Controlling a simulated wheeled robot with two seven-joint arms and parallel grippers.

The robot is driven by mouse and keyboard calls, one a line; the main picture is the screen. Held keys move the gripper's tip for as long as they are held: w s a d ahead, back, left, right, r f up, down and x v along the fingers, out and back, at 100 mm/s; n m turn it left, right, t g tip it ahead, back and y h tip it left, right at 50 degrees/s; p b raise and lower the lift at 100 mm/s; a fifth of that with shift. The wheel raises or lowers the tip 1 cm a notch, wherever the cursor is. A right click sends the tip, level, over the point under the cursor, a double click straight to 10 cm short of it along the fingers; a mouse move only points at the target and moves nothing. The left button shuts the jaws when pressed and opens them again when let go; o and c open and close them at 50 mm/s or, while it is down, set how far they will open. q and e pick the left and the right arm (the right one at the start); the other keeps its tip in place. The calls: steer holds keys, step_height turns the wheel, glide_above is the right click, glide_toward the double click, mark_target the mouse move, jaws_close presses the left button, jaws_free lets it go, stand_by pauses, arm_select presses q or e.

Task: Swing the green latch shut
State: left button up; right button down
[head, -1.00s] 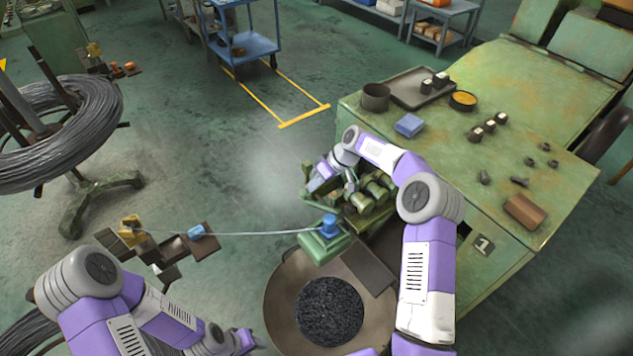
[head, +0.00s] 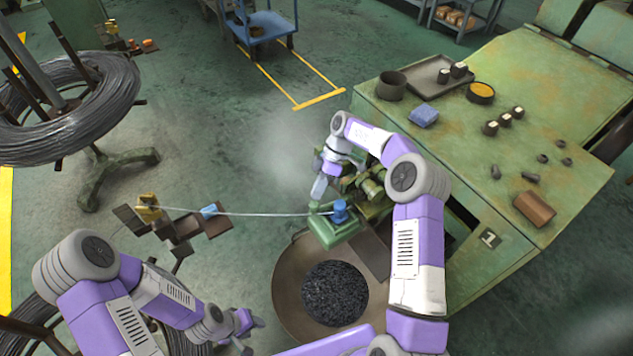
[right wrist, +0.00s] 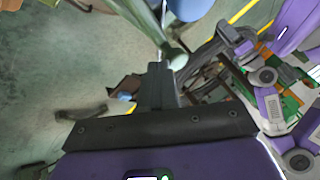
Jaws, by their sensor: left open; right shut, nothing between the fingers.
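The green machine block (head: 334,232) with a blue knob (head: 340,211) on top stands at the left end of the machine, above a round pan. In the right wrist view a pale green bar with a rounded end (right wrist: 150,24), which looks like the latch, lies just beyond my right fingertips. I cannot tell if they touch it. My right gripper (head: 318,190) is shut and empty, pointing down behind the block; it also shows in the right wrist view (right wrist: 158,72). My left gripper (head: 250,328) is open and empty at lower left, away from the machine.
A wire (head: 265,214) runs from the block to a blue piece (head: 209,211) at the left. The pan (head: 288,290) holds dark material below the block. A green bench (head: 450,140) with small parts stands at right. A wire coil (head: 75,105) stands at upper left.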

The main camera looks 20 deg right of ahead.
steer(key=shift+s+a+n+g+h, duration=0.15)
steer(key=shift+s+n+g+h, duration=0.35)
steer(key=shift+s+n, duration=0.6)
steer(key=shift+f, duration=0.1)
steer(key=p+v, duration=0.2)
steer(key=v, duration=0.5)
steer(key=shift+w+r, duration=0.25)
steer(key=shift+w, duration=0.1)
steer(key=shift+s, duration=0.1)
